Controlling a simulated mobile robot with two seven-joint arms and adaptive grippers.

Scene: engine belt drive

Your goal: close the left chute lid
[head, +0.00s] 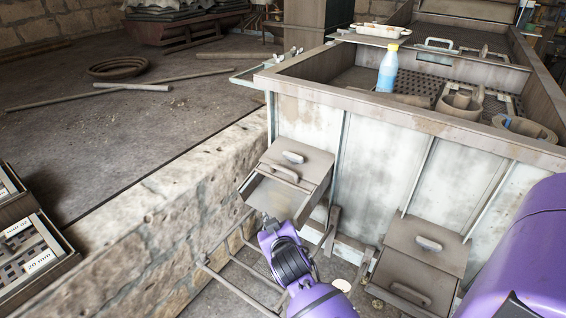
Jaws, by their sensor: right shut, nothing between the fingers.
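The left chute lid (306,157) is a brown-grey panel with a pale handle on the left chute, low on the front wall of the big bin. A second handle sits just below it, and a paler recessed surface (272,196) shows beneath the lid's lower edge, so the chute looks at least partly open. My right gripper (267,222) is shut and empty, close to the chute's lower front edge. I cannot tell whether it touches the chute. My purple wrist hides part of the area below. My left gripper is not in view.
A second chute (425,262) stands on the same wall at the right. A rough stone ledge (170,190) runs at the left, and a thin metal frame (240,262) lies below the left chute.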

